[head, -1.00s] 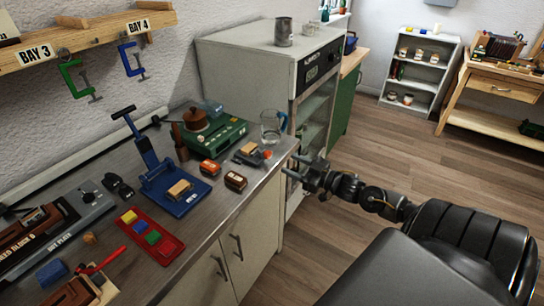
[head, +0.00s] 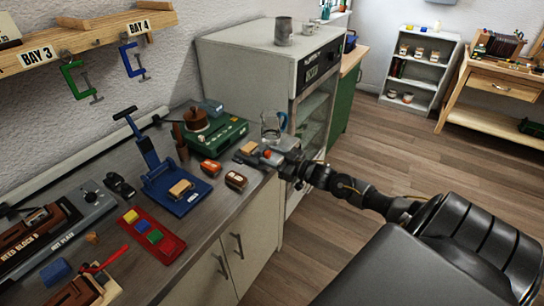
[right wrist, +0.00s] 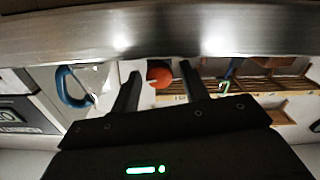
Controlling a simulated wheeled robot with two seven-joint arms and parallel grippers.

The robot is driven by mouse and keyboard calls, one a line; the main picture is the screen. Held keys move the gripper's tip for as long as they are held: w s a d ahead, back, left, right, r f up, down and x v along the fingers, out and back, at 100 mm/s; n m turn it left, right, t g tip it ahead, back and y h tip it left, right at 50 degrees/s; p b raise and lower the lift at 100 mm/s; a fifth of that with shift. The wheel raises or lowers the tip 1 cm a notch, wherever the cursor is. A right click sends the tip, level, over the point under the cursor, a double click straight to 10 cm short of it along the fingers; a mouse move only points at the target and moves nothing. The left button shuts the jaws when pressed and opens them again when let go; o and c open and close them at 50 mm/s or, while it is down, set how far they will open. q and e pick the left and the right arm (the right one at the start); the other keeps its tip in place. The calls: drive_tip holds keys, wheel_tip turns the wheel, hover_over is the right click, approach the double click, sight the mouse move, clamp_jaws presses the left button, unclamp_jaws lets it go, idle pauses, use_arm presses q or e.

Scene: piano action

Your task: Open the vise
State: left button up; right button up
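The vise is probably the small grey device (head: 243,158) near the right edge of the steel-topped bench, with a brown block (head: 250,148) at its top; its jaws are too small to read. A round orange-red knob (head: 267,154) sits on its right side. My right gripper (head: 272,156) is at that knob and partly covers the device. In the right wrist view, the two fingers of my right gripper (right wrist: 160,78) are apart, with the orange-red knob (right wrist: 158,74) showing between their tips. Contact cannot be told. My left gripper is not in view.
An oven cabinet (head: 250,75) is behind. Floor is clear at right.

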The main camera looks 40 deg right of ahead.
drive_tip(key=c, duration=0.8)
drive_tip(key=shift+n, duration=0.4)
drive_tip(key=n+b, duration=0.1)
drive_tip(key=n, duration=0.3)
drive_tip(key=shift+f+n, duration=0.1)
drive_tip(key=shift+n, duration=0.3)
drive_tip(key=shift+n+b, duration=0.95)
drive_tip(key=shift+n, duration=1.55)
drive_tip(key=o, duration=1)
drive_tip(key=shift+s, duration=0.1)
drive_tip(key=shift+c, duration=0.2)
drive_tip(key=shift+a, duration=0.1)
